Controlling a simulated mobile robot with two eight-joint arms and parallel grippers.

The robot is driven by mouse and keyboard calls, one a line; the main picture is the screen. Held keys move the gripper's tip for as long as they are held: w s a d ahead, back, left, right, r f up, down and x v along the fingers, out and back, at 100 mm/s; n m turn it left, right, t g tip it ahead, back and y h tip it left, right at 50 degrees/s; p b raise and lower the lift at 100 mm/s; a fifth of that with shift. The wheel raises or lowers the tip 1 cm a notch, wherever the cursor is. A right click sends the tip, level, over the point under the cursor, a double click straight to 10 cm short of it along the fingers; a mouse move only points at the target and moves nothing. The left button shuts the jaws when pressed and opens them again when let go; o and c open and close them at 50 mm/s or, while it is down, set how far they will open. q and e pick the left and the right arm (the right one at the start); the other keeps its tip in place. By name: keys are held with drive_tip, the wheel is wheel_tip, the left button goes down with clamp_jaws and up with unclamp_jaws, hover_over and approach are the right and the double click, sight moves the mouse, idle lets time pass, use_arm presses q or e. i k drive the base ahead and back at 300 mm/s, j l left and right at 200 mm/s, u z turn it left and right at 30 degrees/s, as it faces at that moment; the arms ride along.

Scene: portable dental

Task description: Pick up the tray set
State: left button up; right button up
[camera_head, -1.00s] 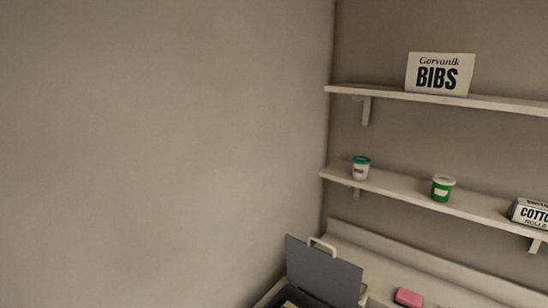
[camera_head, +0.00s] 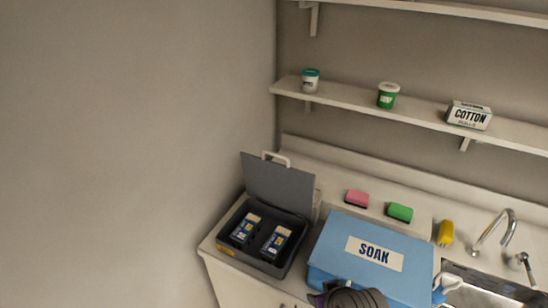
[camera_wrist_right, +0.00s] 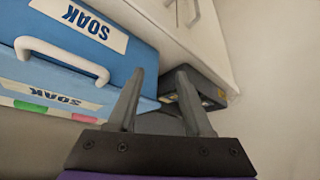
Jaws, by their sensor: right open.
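I cannot pick out anything that is clearly a tray set in either view. An open dark grey case (camera_head: 226,242) with its lid (camera_head: 278,186) raised stands at the left end of the counter. Two small blue and white boxes (camera_head: 243,229) (camera_head: 276,243) lie in it. My right gripper (camera_wrist_right: 166,72) is open and empty in the right wrist view, pointing between the blue SOAK box and the dark case (camera_wrist_right: 206,76). In the head view only a dark part of my right arm shows at the bottom edge. My left gripper is not in view.
The blue SOAK box (camera_head: 335,238) fills the counter's middle; its white handle (camera_wrist_right: 62,58) is near my gripper. Pink (camera_head: 357,198), green (camera_head: 400,212) and yellow (camera_head: 445,233) sponges lie behind it. A faucet (camera_head: 508,228) and sink are right. A shelf (camera_head: 345,97) holds tubs and cotton.

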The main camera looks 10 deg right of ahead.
sight(245, 232)
drive_tip(key=k+l+u, duration=0.1)
drive_tip(key=k+l, duration=0.3)
drive_tip(key=k+l+u, duration=0.15)
drive_tip(key=k+l, duration=0.2)
drive_tip(key=k, duration=0.15)
drive_tip(key=i+j+z, duration=0.1)
drive_tip(key=z, duration=0.4)
drive_tip(key=i+j+z, duration=0.1)
drive_tip(key=z, duration=0.35)
drive_tip(key=j+z, duration=0.2)
drive_tip(key=z, duration=0.3)
drive_tip(key=i+j+z, duration=0.1)
drive_tip(key=j+z, duration=0.15)
drive_tip(key=j, duration=0.3)
drive_tip(key=j+z, duration=0.2)
drive_tip(key=j, duration=1.2)
drive_tip(key=i+z, duration=0.05)
